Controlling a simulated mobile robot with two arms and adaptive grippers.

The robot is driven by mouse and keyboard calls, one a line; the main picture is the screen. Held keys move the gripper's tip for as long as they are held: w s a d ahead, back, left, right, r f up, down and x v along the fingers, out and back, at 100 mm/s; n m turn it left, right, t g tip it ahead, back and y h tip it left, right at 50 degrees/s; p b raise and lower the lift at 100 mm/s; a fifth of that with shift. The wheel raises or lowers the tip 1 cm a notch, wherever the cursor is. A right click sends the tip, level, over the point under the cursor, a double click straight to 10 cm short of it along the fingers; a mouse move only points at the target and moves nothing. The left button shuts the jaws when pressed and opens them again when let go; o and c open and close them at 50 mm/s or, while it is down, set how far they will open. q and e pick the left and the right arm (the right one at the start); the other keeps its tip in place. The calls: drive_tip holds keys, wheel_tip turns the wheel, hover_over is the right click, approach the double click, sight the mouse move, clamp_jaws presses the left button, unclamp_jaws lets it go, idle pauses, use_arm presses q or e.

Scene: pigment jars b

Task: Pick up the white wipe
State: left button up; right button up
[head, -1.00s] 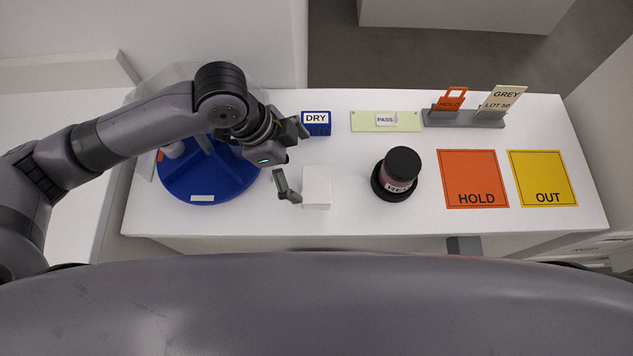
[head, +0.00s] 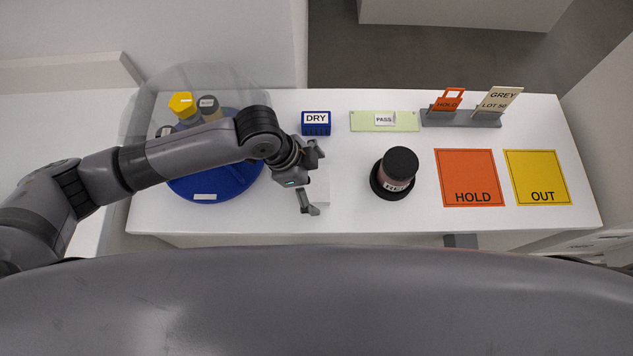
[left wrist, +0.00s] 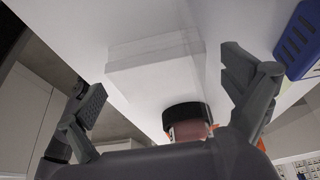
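The white wipe shows as a flat, layered white stack (head: 322,186) on the white table; I cannot make out a separate single sheet. In the head view my left gripper (head: 313,181) is over it and hides part of it. In the left wrist view the stack (left wrist: 155,60) lies beyond and between the two spread fingers (left wrist: 164,86). The left gripper is open and empty, with a visible gap to the stack. My right gripper is in neither view.
A black-lidded jar (head: 400,163) stands right of the stack. A blue DRY block (head: 316,124) is behind it, and a blue round base (head: 205,190) with jars under a clear cover is left. Orange HOLD (head: 468,175) and yellow OUT (head: 537,175) mats lie right.

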sight(314, 184)
use_arm(q)
drive_tip(key=c, duration=1)
drive_tip(key=shift+r, duration=0.15)
wheel_tip(314, 184, up, 20)
drive_tip(key=shift+f+b, duration=0.1)
drive_tip(key=shift+b, duration=0.65)
drive_tip(key=shift+s, duration=0.1)
